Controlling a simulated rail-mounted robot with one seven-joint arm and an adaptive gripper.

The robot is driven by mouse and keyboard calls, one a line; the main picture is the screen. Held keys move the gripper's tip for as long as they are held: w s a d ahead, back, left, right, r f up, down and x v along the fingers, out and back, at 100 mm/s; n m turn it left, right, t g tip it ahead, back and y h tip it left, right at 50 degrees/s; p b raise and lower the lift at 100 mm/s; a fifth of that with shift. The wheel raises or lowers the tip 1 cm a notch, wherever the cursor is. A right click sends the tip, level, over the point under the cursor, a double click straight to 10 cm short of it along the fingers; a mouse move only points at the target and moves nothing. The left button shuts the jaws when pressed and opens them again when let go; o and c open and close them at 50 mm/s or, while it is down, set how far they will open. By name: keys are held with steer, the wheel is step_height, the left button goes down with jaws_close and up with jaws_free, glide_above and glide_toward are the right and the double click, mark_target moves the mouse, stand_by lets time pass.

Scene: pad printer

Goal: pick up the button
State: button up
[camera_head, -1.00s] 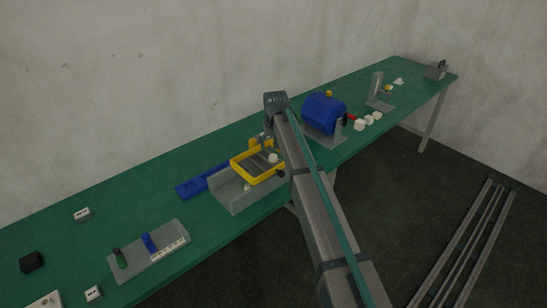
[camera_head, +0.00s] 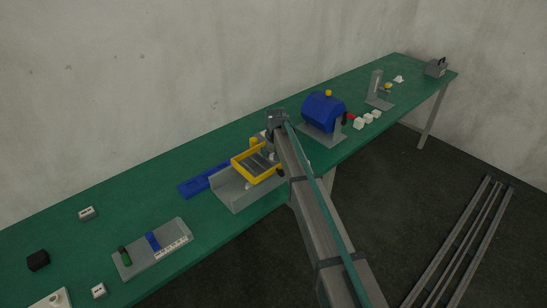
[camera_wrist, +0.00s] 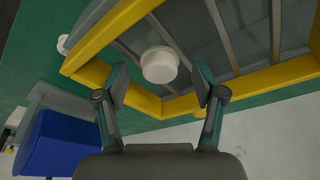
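The button (camera_wrist: 160,65) is a white round piece in the wrist view. It sits over the slatted inside of a yellow-framed tray (camera_wrist: 88,52). My gripper (camera_wrist: 160,84) is open, with one fingertip on each side of the button and visible gaps between. The button appears slightly beyond the fingertips; contact is not visible. In the head view the yellow tray (camera_head: 237,169) stands on a grey base (camera_head: 238,197), and my arm's end is over its far right side. I cannot make out the button clearly there.
A blue rounded machine (camera_head: 322,111) stands just right of the tray, with white blocks (camera_head: 359,123) beside it. A blue rail (camera_head: 198,182) lies left of the tray. A grey plate (camera_head: 150,250) with green and blue handles is nearer. Green table (camera_head: 130,185) is clear behind.

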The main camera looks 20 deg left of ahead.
steer(key=c, duration=0.8)
steer(key=shift+r, duration=0.1)
